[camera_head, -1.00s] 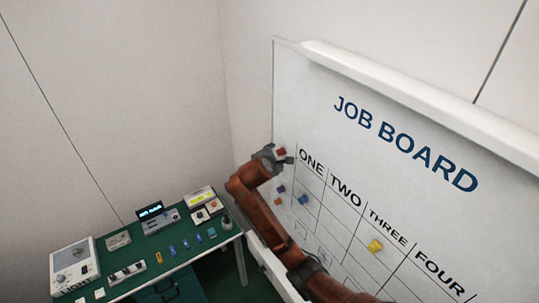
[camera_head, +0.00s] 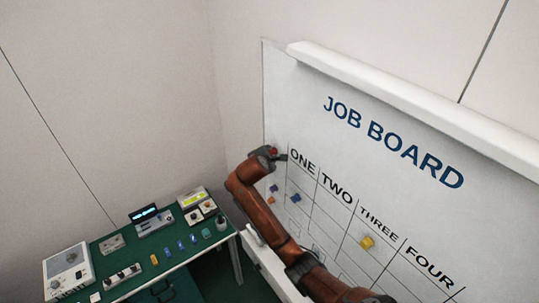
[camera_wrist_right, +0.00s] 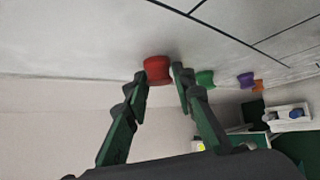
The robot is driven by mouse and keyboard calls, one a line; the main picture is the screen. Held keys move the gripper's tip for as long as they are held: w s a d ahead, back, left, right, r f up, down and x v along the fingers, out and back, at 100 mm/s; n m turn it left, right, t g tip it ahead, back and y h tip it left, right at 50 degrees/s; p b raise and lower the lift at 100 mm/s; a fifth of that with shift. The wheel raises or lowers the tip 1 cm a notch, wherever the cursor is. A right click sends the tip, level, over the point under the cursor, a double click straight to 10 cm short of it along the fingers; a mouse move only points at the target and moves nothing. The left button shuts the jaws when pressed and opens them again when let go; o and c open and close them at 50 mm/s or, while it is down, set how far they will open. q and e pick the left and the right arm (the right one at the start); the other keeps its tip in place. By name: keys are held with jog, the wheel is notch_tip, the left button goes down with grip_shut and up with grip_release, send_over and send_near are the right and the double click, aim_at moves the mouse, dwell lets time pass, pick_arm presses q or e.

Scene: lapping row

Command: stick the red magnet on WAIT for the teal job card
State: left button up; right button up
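The red magnet (camera_head: 272,150) is at the upper left of the white job board (camera_head: 290,100), left of the heading ONE. In the right wrist view the red magnet (camera_wrist_right: 158,70) sits against the board between my right gripper's fingertips (camera_wrist_right: 160,76), which appear to touch both sides. My right gripper (camera_head: 275,155) also shows in the head view, its arm covering part of the board's left columns. I cannot make out the word WAIT. A small teal piece (camera_head: 206,233) lies on the green bench; I cannot tell whether it is the job card. My left gripper is out of view.
Green (camera_wrist_right: 204,78), purple (camera_wrist_right: 246,79) and orange (camera_wrist_right: 258,86) magnets line up beyond the red one. A blue magnet (camera_head: 295,197) and a yellow magnet (camera_head: 367,242) are on the grid. The green bench (camera_head: 137,293) with instruments stands at lower left.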

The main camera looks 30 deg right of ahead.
grip_shut()
jog(key=shift+a, duration=0.2)
jog(key=shift+a, duration=0.8)
jog(key=shift+s+a, duration=0.1)
jog(key=shift+a, duration=0.45)
jog(key=a, duration=0.6)
jog(key=shift+s, duration=0.2)
jog(key=shift+d+f, duration=0.1)
dwell(0.3)
